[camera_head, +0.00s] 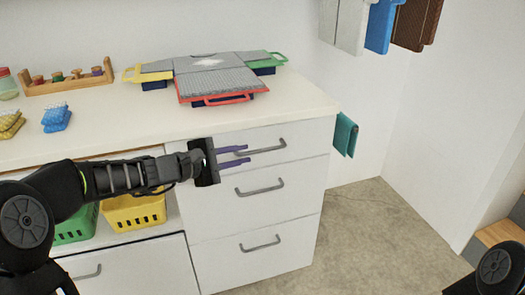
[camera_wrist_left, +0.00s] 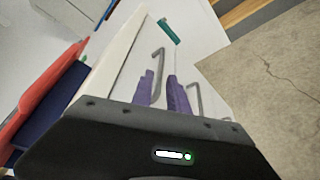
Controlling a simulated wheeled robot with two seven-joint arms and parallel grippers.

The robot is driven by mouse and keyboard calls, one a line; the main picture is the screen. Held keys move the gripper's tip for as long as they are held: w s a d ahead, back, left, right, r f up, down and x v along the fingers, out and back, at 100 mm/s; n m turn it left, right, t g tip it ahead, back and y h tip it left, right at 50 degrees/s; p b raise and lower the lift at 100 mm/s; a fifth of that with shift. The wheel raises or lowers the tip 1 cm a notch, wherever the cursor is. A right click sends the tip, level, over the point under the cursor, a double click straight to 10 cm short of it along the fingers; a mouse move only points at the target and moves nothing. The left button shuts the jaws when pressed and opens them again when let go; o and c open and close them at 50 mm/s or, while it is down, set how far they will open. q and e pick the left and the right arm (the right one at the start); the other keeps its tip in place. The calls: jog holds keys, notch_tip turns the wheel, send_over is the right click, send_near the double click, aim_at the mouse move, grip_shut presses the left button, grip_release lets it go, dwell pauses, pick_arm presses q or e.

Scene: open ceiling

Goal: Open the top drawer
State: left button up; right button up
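The top drawer (camera_head: 300,135) is the highest of three white drawers in the cabinet under the counter, and it looks shut. Its grey bar handle (camera_head: 268,149) is on the front face and also shows in the left wrist view (camera_wrist_left: 157,68). My left gripper (camera_head: 248,154) has two purple fingers held apart with nothing between them. The fingers point at the drawer front, at the left end of the handle. In the left wrist view, the fingertips (camera_wrist_left: 161,74) overlap the handle's near end; I cannot tell whether they touch it. My right gripper is out of view.
The middle drawer handle (camera_head: 260,188) and bottom drawer handle (camera_head: 260,243) lie below. The counter (camera_head: 150,118) above holds a red-edged grey board (camera_head: 225,84). A yellow basket (camera_head: 135,211) stands on the shelf at left. Floor right of the cabinet is clear.

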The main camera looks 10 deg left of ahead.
aim_at(256, 152)
pick_arm(q)
jog(key=x, duration=0.7)
jog(key=shift+w+d+f, duration=0.1)
jog(key=shift+w+d, duration=0.1)
jog(key=shift+c, duration=0.3)
grip_shut()
dwell(0.9)
